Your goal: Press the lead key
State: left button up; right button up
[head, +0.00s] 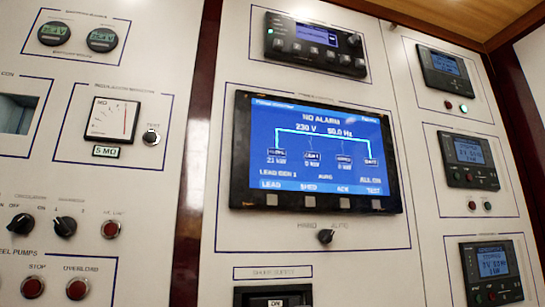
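The lead key (271,200) is a small grey square button on the lower bezel of the dark-framed display (318,150). It sits at the left end of a row of similar keys, directly under the on-screen label LEAD. The blue screen reads NO ALARM, 230 V and a frequency near 50 Hz, with LEAD GEN 1 at the lower left. Nothing covers the key. Neither of my grippers shows in the head view.
Below the display is a rotary knob (325,236) between two mode labels. A smaller control unit (314,45) is above. Several meters, knobs and red buttons fill the left panel, and small controllers (467,159) line the right panel. Dark vertical strips separate panels.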

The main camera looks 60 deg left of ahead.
aim_at(271, 199)
jog(key=u, duration=1.45)
